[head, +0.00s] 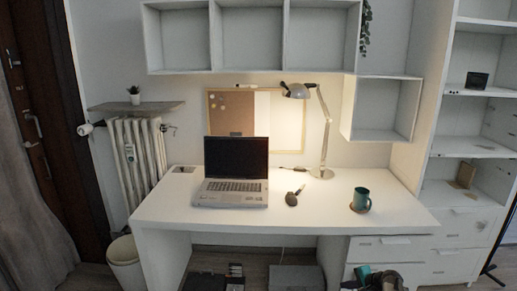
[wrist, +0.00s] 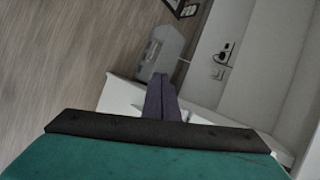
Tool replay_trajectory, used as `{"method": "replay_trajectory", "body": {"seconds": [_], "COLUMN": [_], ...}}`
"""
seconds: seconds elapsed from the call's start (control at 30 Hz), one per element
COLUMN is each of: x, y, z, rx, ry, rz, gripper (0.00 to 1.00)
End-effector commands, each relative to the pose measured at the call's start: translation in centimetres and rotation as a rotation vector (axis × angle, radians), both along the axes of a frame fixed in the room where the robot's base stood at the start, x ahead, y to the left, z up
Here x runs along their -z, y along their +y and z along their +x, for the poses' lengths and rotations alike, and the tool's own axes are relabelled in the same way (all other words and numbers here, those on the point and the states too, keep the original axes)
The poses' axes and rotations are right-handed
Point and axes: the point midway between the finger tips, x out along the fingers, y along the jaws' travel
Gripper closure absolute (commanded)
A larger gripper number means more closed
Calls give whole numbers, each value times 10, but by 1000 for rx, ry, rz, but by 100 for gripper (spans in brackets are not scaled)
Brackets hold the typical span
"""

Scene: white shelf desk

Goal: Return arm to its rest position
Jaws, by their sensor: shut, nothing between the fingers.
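My gripper (wrist: 160,78) shows in the wrist view as dark purple fingers close together, with nothing between them. It points down past the white furniture below, touching nothing that I can make out. A teal and black part of my own arm fills the bottom of the wrist view. In the head view, teal and dark parts of my arm show low at the bottom edge, in front of the drawers; the fingers cannot be made out clearly there.
White drawers (head: 457,240) stand at right. A grey box (head: 297,278) is under the desk; a bin (head: 125,263) stands left.

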Motion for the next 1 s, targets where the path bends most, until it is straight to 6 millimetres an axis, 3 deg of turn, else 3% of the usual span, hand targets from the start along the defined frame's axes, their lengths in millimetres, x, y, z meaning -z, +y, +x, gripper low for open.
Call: {"method": "replay_trajectory", "body": {"seconds": [0.03,0.2,0.37,0.5,0.8,1.0], "x": [10,47,78,102,138,147], "y": [25,91,146,188,250,263], "z": [-13,-53,-102,-153,-284,-383], "rx": [-35,-151,-268,-383,-662,-876], "ry": [26,107,186,257,416,529], "rz": [-4,-29,-63,-99,-200,-284], "gripper": [100,100,100,100,100,100]}}
